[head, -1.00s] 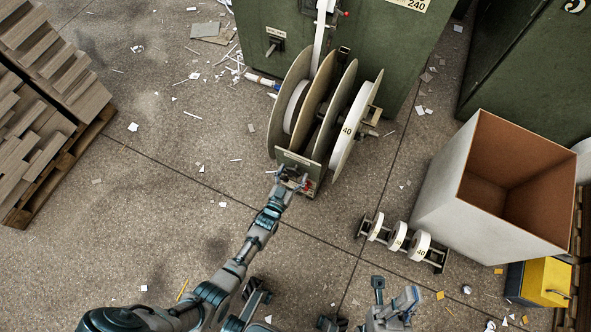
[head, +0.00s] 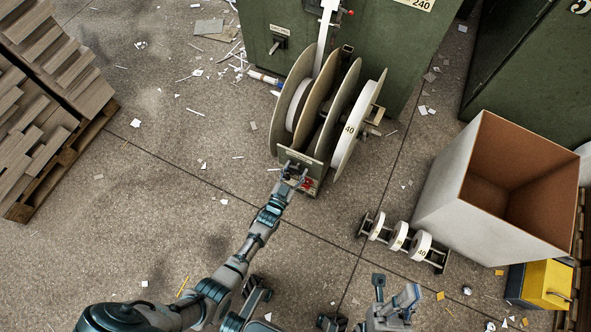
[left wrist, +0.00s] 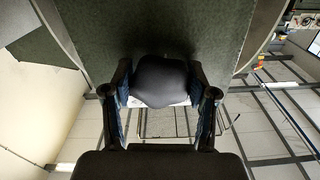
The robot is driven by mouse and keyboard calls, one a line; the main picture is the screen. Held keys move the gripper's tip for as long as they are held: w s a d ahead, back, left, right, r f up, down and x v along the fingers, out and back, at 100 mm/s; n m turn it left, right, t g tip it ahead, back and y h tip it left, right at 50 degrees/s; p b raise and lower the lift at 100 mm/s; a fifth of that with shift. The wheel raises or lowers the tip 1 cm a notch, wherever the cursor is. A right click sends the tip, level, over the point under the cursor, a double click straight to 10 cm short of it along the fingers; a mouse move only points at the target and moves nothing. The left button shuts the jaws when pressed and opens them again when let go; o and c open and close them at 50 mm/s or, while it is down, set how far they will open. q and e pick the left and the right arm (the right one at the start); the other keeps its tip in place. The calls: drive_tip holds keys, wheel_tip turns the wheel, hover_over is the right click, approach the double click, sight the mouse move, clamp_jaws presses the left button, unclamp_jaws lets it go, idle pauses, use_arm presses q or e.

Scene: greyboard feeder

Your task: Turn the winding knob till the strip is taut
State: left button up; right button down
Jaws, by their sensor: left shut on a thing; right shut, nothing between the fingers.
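The winding knob (left wrist: 160,80) is a dark rounded knob between the two fingers in the left wrist view, against a green panel (left wrist: 150,25). My left gripper (head: 293,176) is shut on it at the front panel of the reel stand; in the head view the gripper hides the knob. The white strip (head: 323,42) runs down from the green machine to the reel between the tan discs (head: 333,105). From this angle I cannot tell how tight it is. My right gripper (head: 394,302) is shut and empty at the bottom edge, away from the stand.
A rack with several small white rolls (head: 399,240) stands on the floor right of the stand. A large open box (head: 450,190) and a yellow case (head: 546,282) are further right. A pallet of stacked boards (head: 45,110) is at the left. Paper scraps litter the floor.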

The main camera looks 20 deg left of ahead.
use_arm(q)
drive_tip(key=o, duration=1.2)
drive_tip(key=shift+s, duration=0.15)
drive_tip(key=s, duration=1.1)
drive_tip(key=shift+s+a, duration=0.2)
drive_tip(key=shift+s, duration=0.15)
